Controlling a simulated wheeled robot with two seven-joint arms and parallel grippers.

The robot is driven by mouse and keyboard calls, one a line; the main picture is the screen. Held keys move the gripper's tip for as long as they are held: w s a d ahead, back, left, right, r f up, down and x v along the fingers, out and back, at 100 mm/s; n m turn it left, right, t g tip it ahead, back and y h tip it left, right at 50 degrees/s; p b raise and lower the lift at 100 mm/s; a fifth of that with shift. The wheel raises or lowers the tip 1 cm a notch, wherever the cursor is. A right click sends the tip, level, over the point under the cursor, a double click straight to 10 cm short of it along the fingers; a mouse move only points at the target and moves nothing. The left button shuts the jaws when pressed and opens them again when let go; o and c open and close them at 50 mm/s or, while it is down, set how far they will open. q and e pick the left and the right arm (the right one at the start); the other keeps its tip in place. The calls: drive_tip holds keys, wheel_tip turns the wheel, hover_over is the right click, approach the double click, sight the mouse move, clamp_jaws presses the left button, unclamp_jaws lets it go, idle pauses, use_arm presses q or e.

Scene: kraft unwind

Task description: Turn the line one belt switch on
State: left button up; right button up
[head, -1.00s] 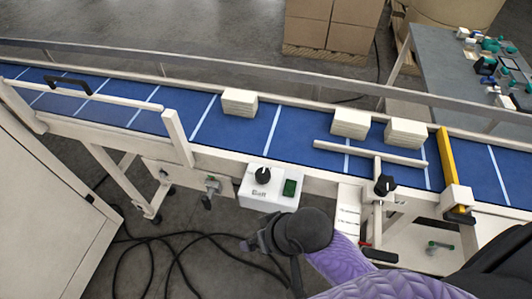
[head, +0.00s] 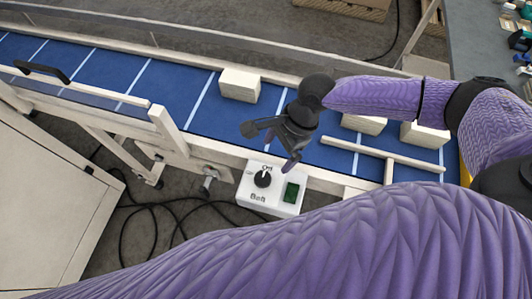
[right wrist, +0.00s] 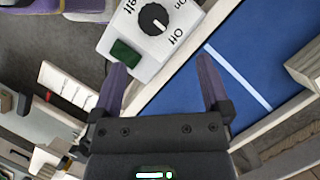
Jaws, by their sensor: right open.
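The white belt switch box (head: 272,190) is on the near side of the conveyor. It carries a black knob (head: 263,178) and a dark green lamp or button (head: 291,192), which looks unlit. In the right wrist view the knob (right wrist: 153,18) has its white mark toward "Off". My right gripper (head: 271,147) is open and empty above the box's far edge, apart from the knob. In the right wrist view its two fingers (right wrist: 162,64) are spread, with the knob beyond them. My left gripper is not in view.
The blue belt (head: 180,95) carries pale blocks, one (head: 239,84) left of my gripper and others partly behind my right arm. A pale guide bar (head: 383,155) crosses the belt at right. A cabinet (head: 45,205) stands at left, and dark cables lie on the floor.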

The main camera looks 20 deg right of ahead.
sight(263, 178)
drive_tip(key=f, duration=0.1)
drive_tip(key=s+a+f, duration=0.1)
drive_tip(key=a+f, duration=0.1)
drive_tip(key=f, duration=0.1)
drive_tip(key=shift+s+a+b, duration=0.15)
drive_tip(key=shift+s+b, duration=0.15)
drive_tip(key=shift+s, duration=0.05)
drive_tip(key=x, duration=0.3)
drive_tip(key=shift+w+f+b, duration=0.15)
drive_tip(key=shift+w+b, duration=0.05)
drive_tip(key=shift+b, duration=0.1)
drive_tip(key=shift+a+f, duration=0.1)
drive_tip(key=shift+f, duration=0.25)
drive_tip(key=shift+s+a+f, duration=0.1)
drive_tip(key=shift+a, duration=0.05)
drive_tip(key=c, duration=1.3)
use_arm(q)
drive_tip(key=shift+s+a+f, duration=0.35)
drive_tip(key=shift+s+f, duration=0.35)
